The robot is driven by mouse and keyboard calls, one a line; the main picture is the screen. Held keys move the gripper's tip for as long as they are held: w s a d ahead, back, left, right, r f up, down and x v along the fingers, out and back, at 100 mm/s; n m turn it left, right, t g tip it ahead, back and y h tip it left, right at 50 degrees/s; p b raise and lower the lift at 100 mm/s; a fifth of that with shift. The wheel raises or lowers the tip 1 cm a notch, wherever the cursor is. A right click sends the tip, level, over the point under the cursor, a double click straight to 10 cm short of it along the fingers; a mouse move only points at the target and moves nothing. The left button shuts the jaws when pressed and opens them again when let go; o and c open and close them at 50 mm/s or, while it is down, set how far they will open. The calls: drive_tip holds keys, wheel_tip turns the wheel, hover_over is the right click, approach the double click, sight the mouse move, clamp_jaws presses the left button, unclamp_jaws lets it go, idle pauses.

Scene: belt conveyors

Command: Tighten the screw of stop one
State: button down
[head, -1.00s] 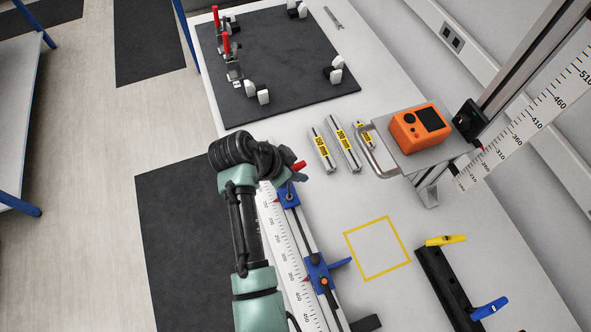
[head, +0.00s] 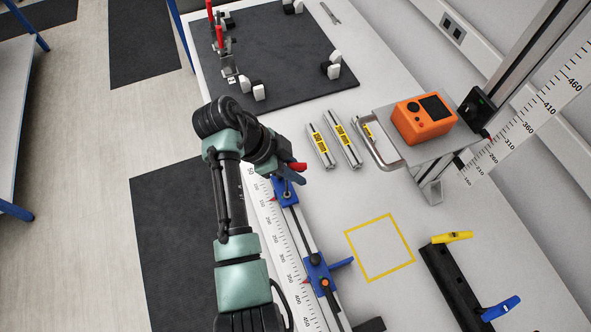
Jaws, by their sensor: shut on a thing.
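The upper blue stop (head: 284,191) sits on the rail of the white scale (head: 279,250), and its screw end lies just below my gripper. A second blue stop (head: 316,269) with an orange screw (head: 325,283) sits lower on the same rail. I cannot tell from the picture which is stop one. My gripper (head: 283,171) is over the upper stop, shut on a small red-handled tool (head: 298,166). A thin dark shaft seems to run down to the upper stop's screw. The fingers and the contact are too small and partly hidden to make out.
Several yellow-labelled gauge bars (head: 321,146) lie right of my gripper. An orange device (head: 422,118) stands on a metal carriage by the upright scale. A dark fixture board (head: 290,60) is at the back. The yellow square (head: 380,248) on the table is empty.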

drive_tip(key=shift+m, duration=0.3)
drive_tip(key=m+g+b, duration=0.1)
drive_tip(key=m+b, duration=0.1)
drive_tip(key=shift+s+r+m+g, duration=0.15)
drive_tip(key=shift+s+m+g, duration=0.2)
drive_tip(key=shift+m+g, duration=0.05)
idle(0.4)
drive_tip(key=shift+r, duration=0.1)
drive_tip(key=shift+r+p, duration=0.55)
drive_tip(key=shift+r, duration=0.2)
drive_tip(key=shift+w, duration=0.1)
